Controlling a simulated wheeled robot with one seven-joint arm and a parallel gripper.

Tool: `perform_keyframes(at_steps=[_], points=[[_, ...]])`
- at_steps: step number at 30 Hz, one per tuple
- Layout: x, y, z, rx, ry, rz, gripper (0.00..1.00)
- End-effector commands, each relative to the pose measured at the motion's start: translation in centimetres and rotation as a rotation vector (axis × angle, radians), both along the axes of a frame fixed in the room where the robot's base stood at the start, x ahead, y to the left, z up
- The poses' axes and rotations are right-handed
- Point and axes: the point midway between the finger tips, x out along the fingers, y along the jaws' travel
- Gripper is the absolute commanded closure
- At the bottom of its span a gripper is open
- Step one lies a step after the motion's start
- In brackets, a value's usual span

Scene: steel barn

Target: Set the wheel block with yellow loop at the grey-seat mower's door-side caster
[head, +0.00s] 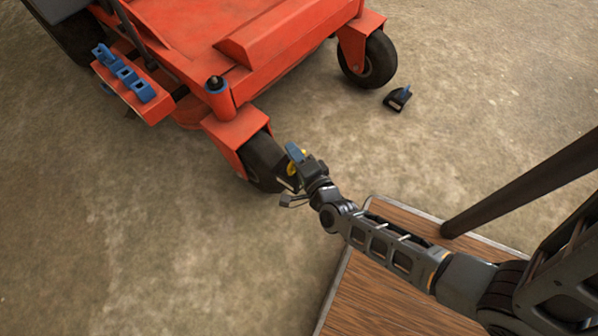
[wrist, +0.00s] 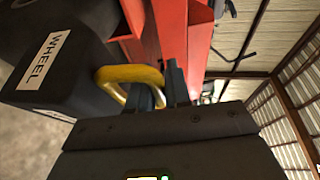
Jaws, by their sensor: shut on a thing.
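The wheel block (wrist: 85,75) is black with a white "WHEEL" label and a yellow loop (wrist: 128,76), large in the wrist view. My gripper (head: 300,165) is shut on the yellow loop, close beside the orange mower's nearer front caster (head: 263,160) in the head view. My gripper hides most of the block there, and I cannot tell whether it touches the floor or the tyre. The mower (head: 245,45) stands at upper left. Its seat is out of view, so its colour does not show.
Another black block (head: 398,97) lies on the floor near the mower's other front caster (head: 368,58). A wood-topped surface (head: 390,300) with a pale edge lies below my arm. A dark post (head: 520,185) crosses at right. Bare floor (head: 130,240) is open at lower left.

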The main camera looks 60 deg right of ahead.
Motion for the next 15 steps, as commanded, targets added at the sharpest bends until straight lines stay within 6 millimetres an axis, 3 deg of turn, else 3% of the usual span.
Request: perform_keyframes(at_steps=[1, 8, 15], points=[[-0.7, -0.4, -1.3, -0.002, 0.002, -0.025, 1.00], [-1.9, -1.1, -3.4, -0.003, 0.007, -0.073, 1.00], [-1.8, -1.1, -8.8, -0.004, 0.007, -0.071, 1.00]])
